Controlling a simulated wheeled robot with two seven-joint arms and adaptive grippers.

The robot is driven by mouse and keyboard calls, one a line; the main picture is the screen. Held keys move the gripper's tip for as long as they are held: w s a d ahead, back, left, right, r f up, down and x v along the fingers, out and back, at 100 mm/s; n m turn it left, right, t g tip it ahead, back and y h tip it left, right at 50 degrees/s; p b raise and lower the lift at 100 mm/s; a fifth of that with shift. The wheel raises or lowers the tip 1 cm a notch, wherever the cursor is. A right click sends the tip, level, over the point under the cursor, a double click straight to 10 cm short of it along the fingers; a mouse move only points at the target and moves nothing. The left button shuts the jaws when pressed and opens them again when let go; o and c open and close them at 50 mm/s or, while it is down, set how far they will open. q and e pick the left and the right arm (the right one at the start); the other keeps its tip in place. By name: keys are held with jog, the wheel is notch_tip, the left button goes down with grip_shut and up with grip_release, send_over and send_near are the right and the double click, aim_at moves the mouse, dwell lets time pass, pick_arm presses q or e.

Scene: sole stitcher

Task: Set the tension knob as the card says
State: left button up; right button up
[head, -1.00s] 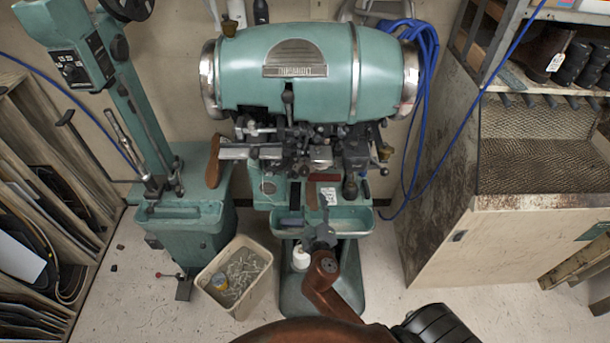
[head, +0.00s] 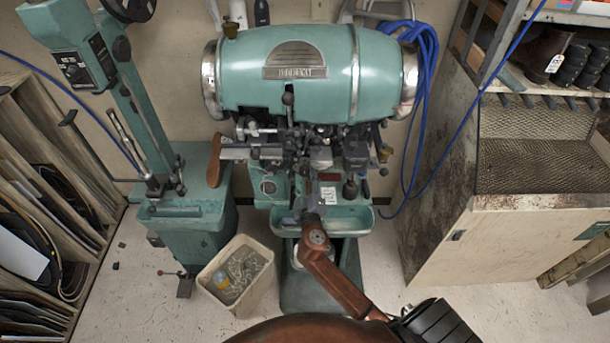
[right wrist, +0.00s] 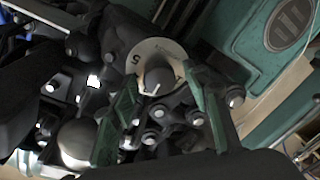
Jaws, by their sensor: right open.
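A round dark knob (right wrist: 160,78) with a white pointer line sits in front of a pale dial plate (right wrist: 150,50) in the right wrist view. A figure that looks like a 5 shows on the plate; other marks are too small or covered. My right gripper (right wrist: 161,88) is open, its green-padded fingers on either side of the knob, with no clear contact visible. In the head view this gripper (head: 308,182) is dark and hard to separate from the stitcher's mechanism. A small white card (head: 328,196) is on the stitcher; its writing is unreadable. My left gripper is out of view.
The green stitcher (head: 300,95) has levers and metal parts crowded around my right gripper. A brown sole (head: 214,160) hangs at its left. A bin (head: 236,300) stands on the floor. A wooden cabinet (head: 430,235) is at right.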

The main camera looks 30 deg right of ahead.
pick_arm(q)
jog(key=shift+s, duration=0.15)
pick_arm(e)
jog(key=shift+c, duration=0.4)
jog(key=c, duration=1.1)
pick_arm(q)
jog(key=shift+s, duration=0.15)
pick_arm(e)
jog(key=shift+o, duration=0.2)
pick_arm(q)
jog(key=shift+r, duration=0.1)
pick_arm(e)
jog(key=n+p, duration=0.3)
jog(key=n, duration=0.1)
jog(key=shift+r, duration=0.15)
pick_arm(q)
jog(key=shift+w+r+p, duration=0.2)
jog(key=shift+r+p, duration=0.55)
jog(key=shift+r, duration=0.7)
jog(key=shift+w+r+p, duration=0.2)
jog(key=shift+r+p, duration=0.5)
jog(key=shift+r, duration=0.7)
pick_arm(e)
jog(key=shift+n+g, duration=0.4)
jog(key=shift+n, duration=1.8)
jog(key=shift+f, duration=0.2)
